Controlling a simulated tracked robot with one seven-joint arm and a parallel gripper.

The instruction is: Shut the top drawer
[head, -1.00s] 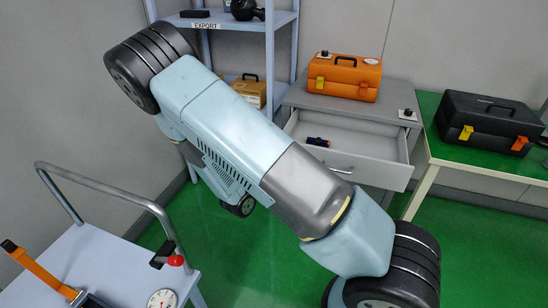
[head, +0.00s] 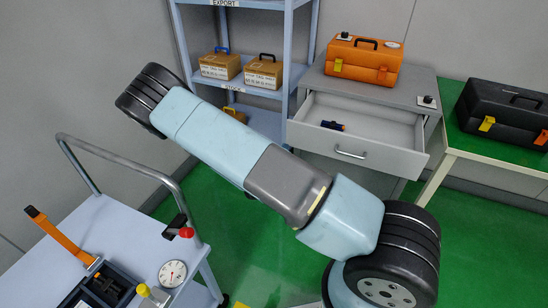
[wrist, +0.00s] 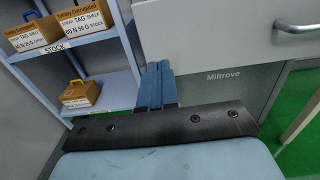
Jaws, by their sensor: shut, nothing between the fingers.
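The top drawer (head: 318,139) of the grey cabinet (head: 440,90) stands pulled out in the head view, with a small dark blue object (head: 332,126) inside it. Its front has a metal bar handle (head: 350,155). In the wrist view the drawer front (wrist: 215,35) fills the upper right, with the handle (wrist: 298,27) at the right edge. My gripper (wrist: 158,66) is shut and empty, its blue fingers pointing up the picture at the drawer front's lower left corner. Whether they touch it I cannot tell. In the head view my arm hides the gripper.
An orange toolbox (head: 363,60) sits on the cabinet. A shelf rack (head: 262,95) with tan boxes stands close on the left. A green-topped table (head: 480,148) with a black toolbox (head: 505,112) is at right. A trolley (head: 110,235) stands front left.

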